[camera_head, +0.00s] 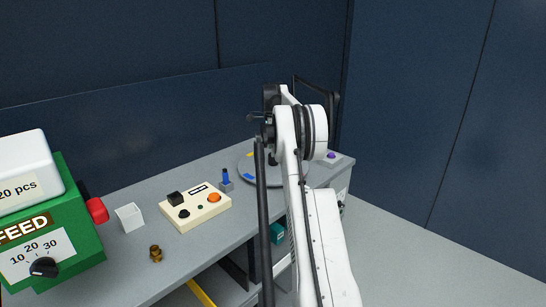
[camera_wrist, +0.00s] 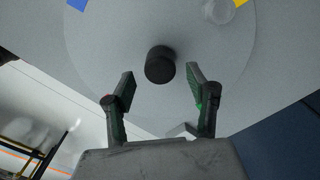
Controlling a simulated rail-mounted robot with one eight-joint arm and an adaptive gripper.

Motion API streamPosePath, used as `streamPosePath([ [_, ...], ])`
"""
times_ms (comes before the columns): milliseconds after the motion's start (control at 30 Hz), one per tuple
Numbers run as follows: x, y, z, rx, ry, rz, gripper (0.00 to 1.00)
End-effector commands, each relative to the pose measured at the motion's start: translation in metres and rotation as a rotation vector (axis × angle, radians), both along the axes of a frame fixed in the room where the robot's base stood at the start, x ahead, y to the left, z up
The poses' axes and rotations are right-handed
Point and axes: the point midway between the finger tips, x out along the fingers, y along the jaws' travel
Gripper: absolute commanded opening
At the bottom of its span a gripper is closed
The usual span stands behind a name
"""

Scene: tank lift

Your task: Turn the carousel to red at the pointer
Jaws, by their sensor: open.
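The carousel (camera_head: 246,172) is a round grey disc on the bench, partly hidden behind my arm in the head view. It shows a yellow mark and a blue mark at its left side. In the wrist view the carousel (camera_wrist: 110,45) fills the upper middle, with a dark round knob (camera_wrist: 160,65), a blue patch (camera_wrist: 77,4) at upper left and a yellow patch (camera_wrist: 240,3) at upper right. My gripper (camera_wrist: 161,88) is open, with its fingers on either side of the knob and apart from it in the picture. I see no red mark or pointer that I can make out.
A cream control box (camera_head: 196,208) with an orange button stands left of the carousel, with a small blue-topped piece (camera_head: 226,180) between them. A purple-topped item (camera_head: 331,155) is at right.

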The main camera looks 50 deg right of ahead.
Motion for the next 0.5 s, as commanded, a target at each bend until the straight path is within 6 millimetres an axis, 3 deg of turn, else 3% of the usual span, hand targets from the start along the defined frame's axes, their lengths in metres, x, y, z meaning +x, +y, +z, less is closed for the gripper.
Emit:
streamPosePath([
  [200, 0.0, 0.0, 0.044, 0.0, 0.0, 0.0, 0.52],
  [500, 0.0, 0.0, 0.073, -0.001, -0.001, -0.001, 0.52],
])
